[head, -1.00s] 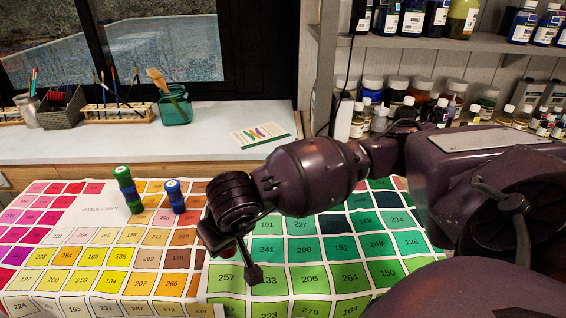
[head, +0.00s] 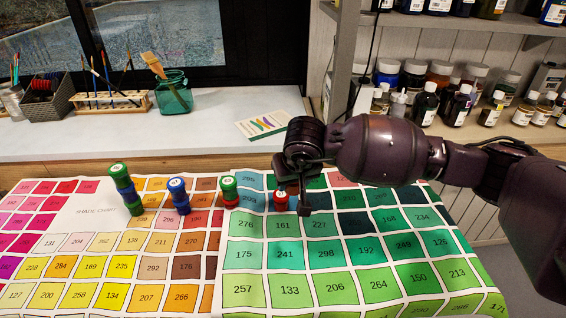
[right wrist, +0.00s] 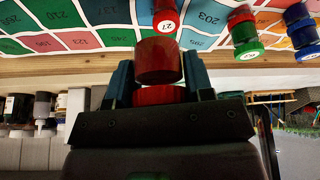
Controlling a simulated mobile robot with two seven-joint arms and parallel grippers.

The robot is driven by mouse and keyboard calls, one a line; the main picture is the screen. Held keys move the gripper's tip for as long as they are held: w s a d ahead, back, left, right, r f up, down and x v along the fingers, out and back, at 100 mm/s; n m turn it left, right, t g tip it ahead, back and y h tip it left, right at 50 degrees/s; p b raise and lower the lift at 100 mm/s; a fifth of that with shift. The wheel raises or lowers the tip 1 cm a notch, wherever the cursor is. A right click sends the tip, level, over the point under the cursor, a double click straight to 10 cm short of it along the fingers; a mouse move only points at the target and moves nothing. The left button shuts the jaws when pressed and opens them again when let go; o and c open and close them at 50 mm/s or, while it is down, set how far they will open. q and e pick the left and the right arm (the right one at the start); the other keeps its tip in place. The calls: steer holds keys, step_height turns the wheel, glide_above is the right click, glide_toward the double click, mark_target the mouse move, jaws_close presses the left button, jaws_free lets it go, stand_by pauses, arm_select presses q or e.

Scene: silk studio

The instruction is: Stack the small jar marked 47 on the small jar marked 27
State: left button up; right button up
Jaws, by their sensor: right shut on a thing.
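The small red jar marked 27 (right wrist: 166,20) stands on the colour chart, its white label facing up; it also shows in the head view (head: 281,202), just left of my right gripper. My right gripper (head: 298,203) is shut on a small red-brown jar (right wrist: 158,62), which sits between both fingers in the right wrist view. Its mark is not visible, so I cannot read whether it is 47. In the head view the gripper mostly hides it. The held jar appears close to jar 27; I cannot tell whether they touch. My left gripper is in neither current view.
Left of jar 27 stand a green-topped stack with red (head: 229,190), a blue stack (head: 178,196) and a tall green-and-blue stack (head: 121,183). The chart (head: 330,285) is clear in front. A white ledge (head: 215,130) and a bottle shelf (head: 450,25) lie behind.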

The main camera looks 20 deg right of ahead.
steer(key=shift+w+f+b, duration=0.4)
steer(key=shift+w+f, duration=0.3)
steer(key=shift+w, duration=0.7)
steer(key=shift+w+f+b, duration=0.35)
steer(key=shift+w+f, duration=0.4)
steer(key=shift+w, duration=0.6)
steer(key=shift+w+f+b, duration=0.4)
steer(key=shift+w+f, duration=0.3)
steer(key=shift+w, duration=0.7)
steer(key=shift+f+b, duration=0.5)
steer(key=shift+f, duration=1)
arm_select(q)
steer(key=f, duration=0.3)
steer(key=shift+w+d, duration=0.1)
steer(key=shift+w, duration=0.1)
arm_select(e)
steer(key=shift+f, duration=0.1)
arm_select(q)
steer(key=shift+s+f, duration=0.1)
steer(key=shift+s, duration=0.1)
steer(key=shift+s+f+g, duration=0.2)
steer(key=shift+f+g, duration=0.1)
steer(key=shift+f, duration=0.05)
arm_select(e)
steer(key=shift+f, duration=0.6)
steer(key=o, duration=1)
arm_select(q)
steer(key=shift+w+r, duration=0.1)
arm_select(e)
steer(key=shift+r, duration=0.1)
